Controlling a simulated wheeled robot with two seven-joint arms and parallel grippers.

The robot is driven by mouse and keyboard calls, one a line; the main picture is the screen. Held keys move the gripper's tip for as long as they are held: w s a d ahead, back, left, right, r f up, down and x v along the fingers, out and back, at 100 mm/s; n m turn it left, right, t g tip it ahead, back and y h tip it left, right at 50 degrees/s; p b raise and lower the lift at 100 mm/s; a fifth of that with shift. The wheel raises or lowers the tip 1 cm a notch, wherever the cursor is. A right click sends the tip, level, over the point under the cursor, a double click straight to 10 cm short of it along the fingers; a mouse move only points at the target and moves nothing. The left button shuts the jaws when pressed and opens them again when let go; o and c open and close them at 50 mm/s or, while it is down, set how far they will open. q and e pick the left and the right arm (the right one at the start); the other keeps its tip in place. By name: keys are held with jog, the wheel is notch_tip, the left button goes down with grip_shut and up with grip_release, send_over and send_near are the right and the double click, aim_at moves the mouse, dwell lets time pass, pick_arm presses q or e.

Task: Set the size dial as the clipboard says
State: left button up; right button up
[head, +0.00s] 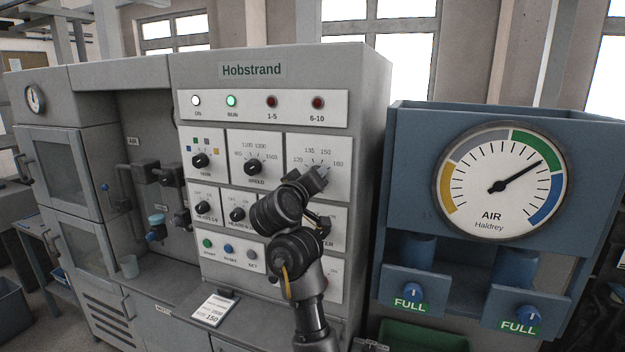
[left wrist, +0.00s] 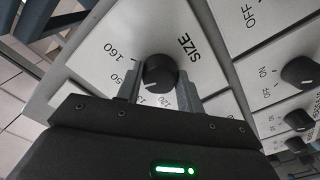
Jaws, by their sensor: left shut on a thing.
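The size dial (left wrist: 160,72) is a black round knob on a white panel marked SIZE, with 160, 150, a partly covered 13-something and 120 around it. My left gripper (left wrist: 159,84) has a finger on each side of this knob and is shut on it. A faint pale mark on the knob faces the partly covered label. In the head view my left gripper (head: 318,174) hides the knob; the dial's panel (head: 338,145) shows around it. The clipboard (head: 213,308) lies on the ledge below, its lowest line reading 150. My right gripper is not in view.
Speed (head: 255,167) and other knobs (head: 201,160) sit left of the size dial. Push buttons (head: 228,248) lie below them. The run lamp (head: 232,101) is lit green. A blue cabinet with an air gauge (head: 500,182) stands close on the right.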

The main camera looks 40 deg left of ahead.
pick_arm(q)
jog(key=shift+f, duration=0.1)
dwell(0.3)
jog(key=o, duration=1)
jog(key=shift+w, duration=0.1)
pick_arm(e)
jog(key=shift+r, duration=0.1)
